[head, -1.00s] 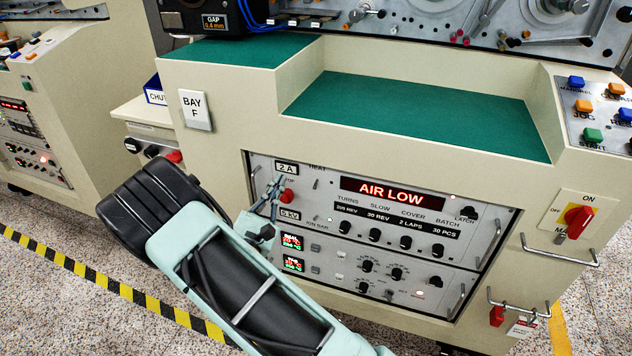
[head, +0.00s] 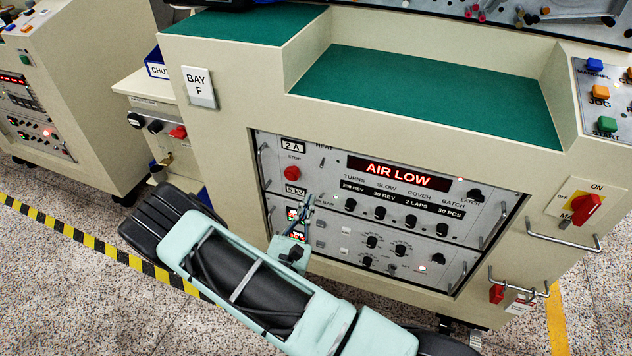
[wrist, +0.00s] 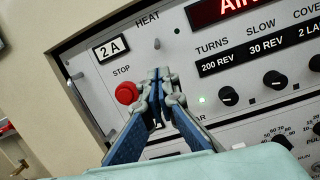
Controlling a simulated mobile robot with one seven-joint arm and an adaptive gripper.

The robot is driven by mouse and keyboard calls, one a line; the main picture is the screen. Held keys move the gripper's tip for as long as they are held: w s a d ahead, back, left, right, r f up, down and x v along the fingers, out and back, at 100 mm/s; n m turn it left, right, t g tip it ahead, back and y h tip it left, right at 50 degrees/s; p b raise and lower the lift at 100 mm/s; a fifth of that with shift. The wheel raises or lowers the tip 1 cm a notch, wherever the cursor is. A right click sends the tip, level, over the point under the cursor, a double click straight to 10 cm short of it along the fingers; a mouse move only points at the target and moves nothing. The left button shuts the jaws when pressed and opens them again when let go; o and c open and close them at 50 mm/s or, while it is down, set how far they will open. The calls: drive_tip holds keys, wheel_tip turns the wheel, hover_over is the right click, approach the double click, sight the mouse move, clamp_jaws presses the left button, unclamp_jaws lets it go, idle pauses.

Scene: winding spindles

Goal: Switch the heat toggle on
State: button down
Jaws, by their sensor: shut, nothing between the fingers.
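The heat toggle (wrist: 157,43) is a small metal lever under the HEAT label on the grey control panel. It also shows in the head view (head: 322,161), right of the 2 A display. Whether its lever is up or down is too small to tell. My gripper (wrist: 159,76) is shut and empty, its tips pointing at the panel just below the toggle in the wrist view. They appear apart from it. In the head view my gripper (head: 309,198) is in front of the panel's left part, lower than the toggle.
The red STOP button (wrist: 126,93) is close to the left of my fingers. The AIR LOW display (head: 405,174) and a row of black knobs (head: 380,213) lie to the right. A metal handle (head: 264,165) stands out at the panel's left edge.

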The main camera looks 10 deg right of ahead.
sight(323, 163)
drive_tip(key=b+x, duration=0.1)
drive_tip(key=x, duration=0.8)
drive_tip(key=shift+w+d+r, duration=0.15)
drive_tip(key=shift+w, duration=0.2)
